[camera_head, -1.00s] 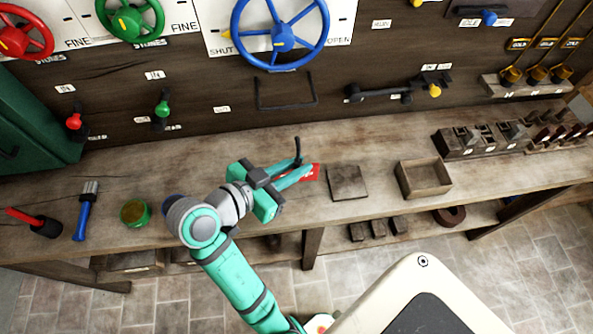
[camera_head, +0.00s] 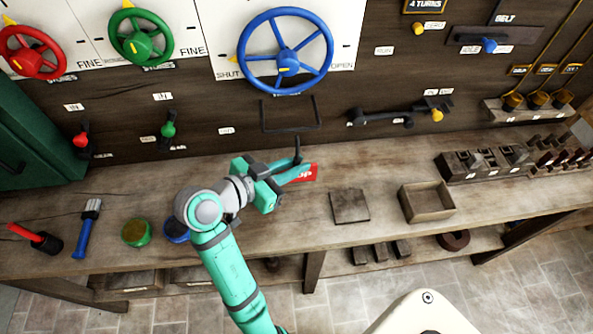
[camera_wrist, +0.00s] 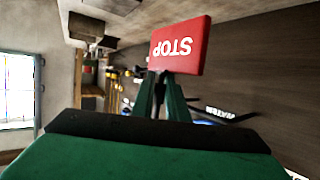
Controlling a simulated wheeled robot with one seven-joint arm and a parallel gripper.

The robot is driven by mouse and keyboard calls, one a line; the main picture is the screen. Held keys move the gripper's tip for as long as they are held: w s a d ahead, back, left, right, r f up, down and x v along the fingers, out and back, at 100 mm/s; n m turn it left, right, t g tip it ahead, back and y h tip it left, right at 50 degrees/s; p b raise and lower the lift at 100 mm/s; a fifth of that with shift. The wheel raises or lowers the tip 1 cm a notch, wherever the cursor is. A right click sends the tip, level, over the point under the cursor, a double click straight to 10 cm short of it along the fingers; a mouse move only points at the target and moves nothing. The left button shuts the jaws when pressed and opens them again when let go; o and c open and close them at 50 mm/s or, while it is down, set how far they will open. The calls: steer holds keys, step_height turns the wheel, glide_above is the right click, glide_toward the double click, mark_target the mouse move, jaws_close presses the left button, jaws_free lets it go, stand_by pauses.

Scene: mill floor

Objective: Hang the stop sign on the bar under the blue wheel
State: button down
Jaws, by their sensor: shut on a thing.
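The red stop sign (camera_head: 304,174) is held at the tips of my gripper (camera_head: 292,171), above the bench. In the wrist view the sign (camera_wrist: 180,46) shows upside down, with the fingers (camera_wrist: 167,92) shut at its edge. A dark upright piece (camera_head: 298,150) rises by the fingertips; it looks like the sign's hook. The black bar (camera_head: 292,129) is a U-shaped bracket on the wall under the blue wheel (camera_head: 287,62). In the head view the sign is below the bar, apart from it. Part of the sign is hidden behind the fingers.
On the bench are a flat wooden plate (camera_head: 349,206), an open wooden box (camera_head: 426,202), a green-rimmed tin (camera_head: 136,232), a blue-handled brush (camera_head: 87,228) and a red-handled tool (camera_head: 35,238). A black lever (camera_head: 395,117) is on the wall right of the bar.

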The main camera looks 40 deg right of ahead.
steer(key=w+d+f, duration=0.2)
steer(key=w+d, duration=0.1)
steer(key=w, duration=0.2)
steer(key=shift+w+d+f, duration=0.15)
steer(key=shift+w+f, duration=0.1)
stand_by(0.8)
steer(key=c, duration=1.7)
jaws_free()
steer(key=shift+o, duration=0.2)
steer(key=v, duration=1)
steer(key=shift+a+r, duration=0.2)
steer(key=shift+a, duration=0.15)
